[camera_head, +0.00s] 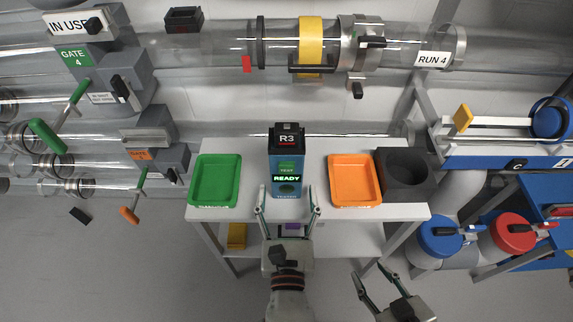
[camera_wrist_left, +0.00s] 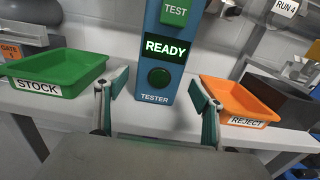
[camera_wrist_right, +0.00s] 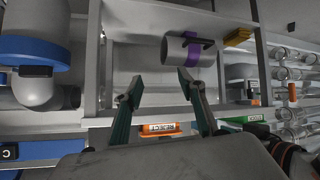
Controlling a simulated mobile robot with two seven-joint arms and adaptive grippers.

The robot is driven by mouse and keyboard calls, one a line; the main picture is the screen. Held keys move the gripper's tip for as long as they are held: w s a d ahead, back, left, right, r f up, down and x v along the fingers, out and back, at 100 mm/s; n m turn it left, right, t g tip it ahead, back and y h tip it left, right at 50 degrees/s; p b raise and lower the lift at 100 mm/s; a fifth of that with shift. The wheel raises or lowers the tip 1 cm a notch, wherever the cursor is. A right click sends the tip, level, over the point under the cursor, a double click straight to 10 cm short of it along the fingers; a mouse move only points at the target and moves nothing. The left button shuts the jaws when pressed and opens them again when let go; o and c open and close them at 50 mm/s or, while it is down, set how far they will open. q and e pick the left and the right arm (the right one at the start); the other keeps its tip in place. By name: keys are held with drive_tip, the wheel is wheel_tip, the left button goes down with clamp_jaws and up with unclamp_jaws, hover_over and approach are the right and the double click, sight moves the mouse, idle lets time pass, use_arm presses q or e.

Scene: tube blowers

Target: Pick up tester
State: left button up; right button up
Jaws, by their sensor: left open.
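The tester (camera_head: 288,160) is an upright blue box on the white table, with R3 on top, a green TEST patch and a lit READY display. In the left wrist view the tester (camera_wrist_left: 168,55) stands straight ahead, its TESTER label facing me. My left gripper (camera_head: 288,207) is open and empty at the front of the tester. Its fingers (camera_wrist_left: 158,95) show to either side of the box's lower part; I cannot tell if they reach past its front face. My right gripper (camera_head: 368,277) is open and empty, low in front of the table's right side.
A green STOCK tray (camera_head: 216,202) stands left of the tester and an orange REJECT tray (camera_head: 354,202) right of it. A dark block with a round hole (camera_head: 390,192) is farther right. A grey cylinder with a purple band (camera_wrist_right: 192,50) lies on the lower shelf. Clear pipes run behind.

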sight(287, 178)
use_arm(q)
drive_tip(key=w, duration=0.4)
drive_tip(key=shift+w+a+f+b, duration=0.1)
drive_tip(key=shift+w+b, duration=0.25)
drive_tip(key=shift+w, duration=0.05)
drive_tip(key=c, duration=1.5)
drive_tip(key=shift+r, duration=0.2)
